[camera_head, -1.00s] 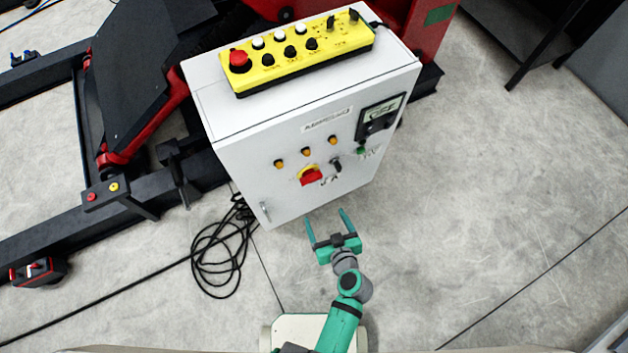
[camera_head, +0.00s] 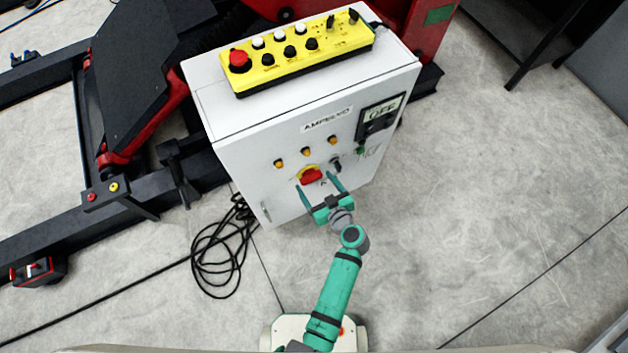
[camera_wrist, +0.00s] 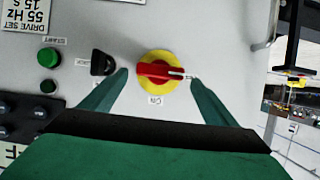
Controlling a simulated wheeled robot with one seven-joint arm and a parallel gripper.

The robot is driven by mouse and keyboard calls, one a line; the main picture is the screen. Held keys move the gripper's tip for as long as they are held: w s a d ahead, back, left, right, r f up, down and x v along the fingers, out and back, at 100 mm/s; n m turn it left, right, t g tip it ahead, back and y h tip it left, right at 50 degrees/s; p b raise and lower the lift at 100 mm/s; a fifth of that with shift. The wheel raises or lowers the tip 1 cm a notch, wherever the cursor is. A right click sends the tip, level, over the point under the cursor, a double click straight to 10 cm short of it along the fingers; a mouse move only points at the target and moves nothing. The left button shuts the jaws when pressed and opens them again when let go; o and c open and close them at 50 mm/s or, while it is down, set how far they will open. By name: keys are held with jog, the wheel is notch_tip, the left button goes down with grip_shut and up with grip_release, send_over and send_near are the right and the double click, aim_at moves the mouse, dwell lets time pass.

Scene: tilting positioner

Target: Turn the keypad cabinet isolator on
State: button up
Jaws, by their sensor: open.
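The keypad cabinet (camera_head: 290,140) is a light grey box standing on the floor. Its isolator (camera_head: 311,175) is a red handle on a yellow disc, low on the front face. In the wrist view the isolator (camera_wrist: 160,72) has its red handle lying roughly sideways, with a white mark at its right end and a small label below. My gripper (camera_head: 322,184) is open, its green fingers pointing at the cabinet front. In the wrist view its fingertips (camera_wrist: 158,80) stand to either side of the isolator, apart from the handle, and nothing is held.
A black knob (camera_wrist: 103,62) and a green button (camera_wrist: 49,57) sit beside the isolator. A display keypad (camera_head: 380,118) is on the front's upper right. A yellow control box (camera_head: 297,52) lies on top. Coiled cable (camera_head: 222,250) lies on the floor left; floor at right is clear.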

aim_at(311, 178)
jog(key=shift+x, duration=1.05)
jog(key=c, duration=1.1)
jog(key=shift+o, duration=0.2)
